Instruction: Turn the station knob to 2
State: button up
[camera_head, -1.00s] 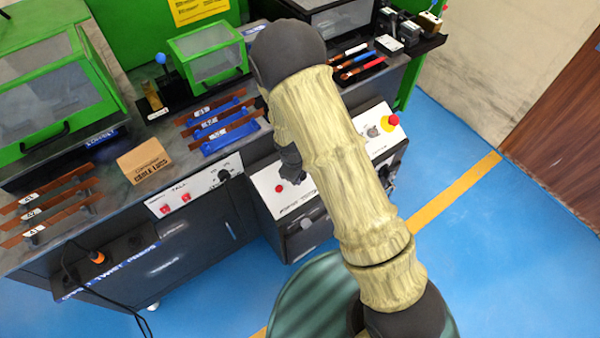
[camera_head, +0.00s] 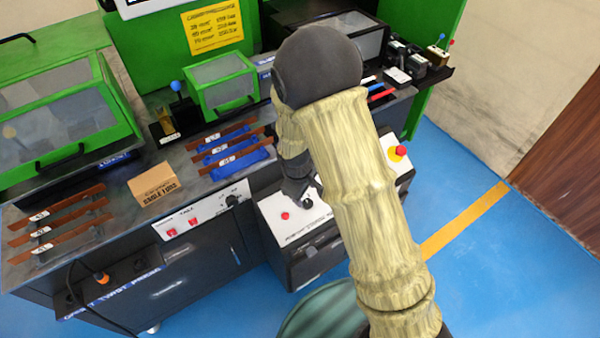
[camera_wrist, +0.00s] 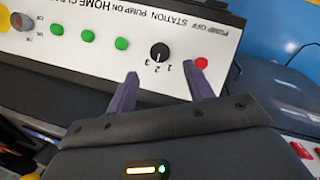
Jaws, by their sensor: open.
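The station knob (camera_wrist: 160,52) is a round black dial with a white mark on the white control panel, seen upside down in the wrist view. The digits 1, 2 and 3 sit beside it; I cannot tell which one it points to. My gripper (camera_wrist: 162,74) is open, with its two dark purple fingers spread. The fingertips lie just below the knob in the picture and the knob is not between them. In the head view my gripper (camera_head: 298,188) hangs over the panel, partly behind my arm.
A red button (camera_wrist: 201,63) sits close to the knob, near one fingertip. Green buttons (camera_wrist: 121,43) and a grey dial (camera_wrist: 22,21) line the same panel. A red emergency stop (camera_head: 398,152) stands at the panel's far end. Blue floor is clear on the right.

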notch_tip(320, 180, up, 10)
jog(key=s+a+p, duration=0.1)
jog(key=shift+s+f, duration=0.15)
jog(key=shift+s, duration=0.15)
dwell(0.3)
jog(key=s+d+r+m+y, duration=0.1)
jog(key=s+d+r+m, duration=0.4)
jog(key=d, duration=0.3)
jog(key=s+d+r+m, duration=0.3)
jog(key=s+d+m, duration=0.25)
jog(key=d, duration=0.25)
notch_tip(320, 180, up, 13)
jog(key=p, duration=1.3)
jog(key=shift+m+t, duration=0.4)
jog(key=shift+m, duration=0.05)
jog(key=shift+w+f, duration=0.1)
jog(key=shift+d, duration=0.1)
